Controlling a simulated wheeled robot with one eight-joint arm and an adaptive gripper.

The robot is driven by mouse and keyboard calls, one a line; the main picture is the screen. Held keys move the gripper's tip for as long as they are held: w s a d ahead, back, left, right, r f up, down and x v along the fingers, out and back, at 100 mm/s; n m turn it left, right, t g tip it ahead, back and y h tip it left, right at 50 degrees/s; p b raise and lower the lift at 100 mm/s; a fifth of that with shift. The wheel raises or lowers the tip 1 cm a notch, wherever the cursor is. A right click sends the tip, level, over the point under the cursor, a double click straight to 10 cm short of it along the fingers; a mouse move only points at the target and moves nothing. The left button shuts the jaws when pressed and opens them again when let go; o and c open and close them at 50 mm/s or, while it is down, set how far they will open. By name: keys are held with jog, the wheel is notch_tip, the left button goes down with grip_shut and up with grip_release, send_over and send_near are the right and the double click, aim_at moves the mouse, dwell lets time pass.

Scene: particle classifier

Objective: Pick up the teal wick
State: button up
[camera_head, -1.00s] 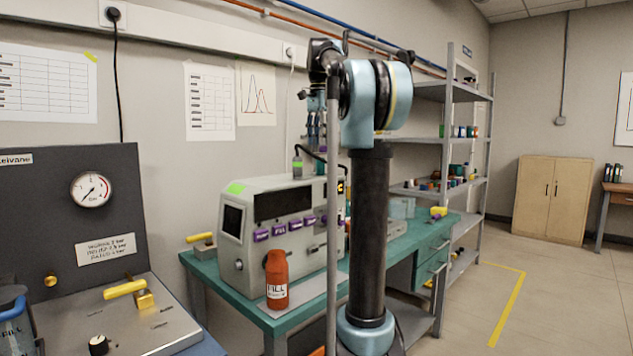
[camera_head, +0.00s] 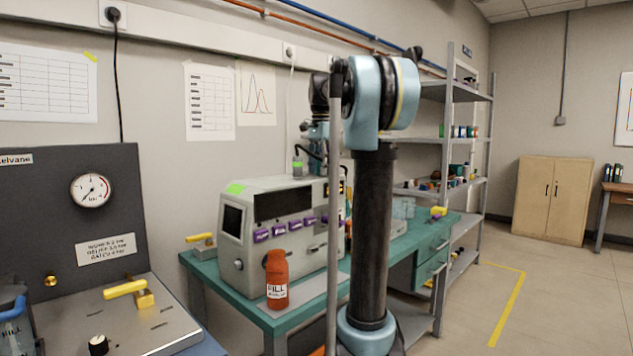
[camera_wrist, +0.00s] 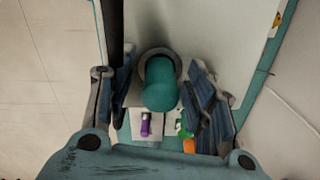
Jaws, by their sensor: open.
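The teal wick (camera_wrist: 161,86) is a short teal cylinder seen nearly end-on in the wrist view. It stands in a round grey ring or holder and lies between the two fingers of my gripper (camera_wrist: 163,78). The fingers are spread, with a visible gap on each side of the wick, so they do not appear to grip it.
The grey instrument (camera_head: 262,241) with purple tags stands on the teal bench (camera_head: 226,291). An orange-red bottle (camera_head: 277,272) stands in front of it. Grey shelves (camera_head: 455,140) are at the right. In the wrist view a purple item (camera_wrist: 145,124) lies below the wick.

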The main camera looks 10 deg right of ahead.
grip_shut()
jog(key=shift+r, duration=0.15)
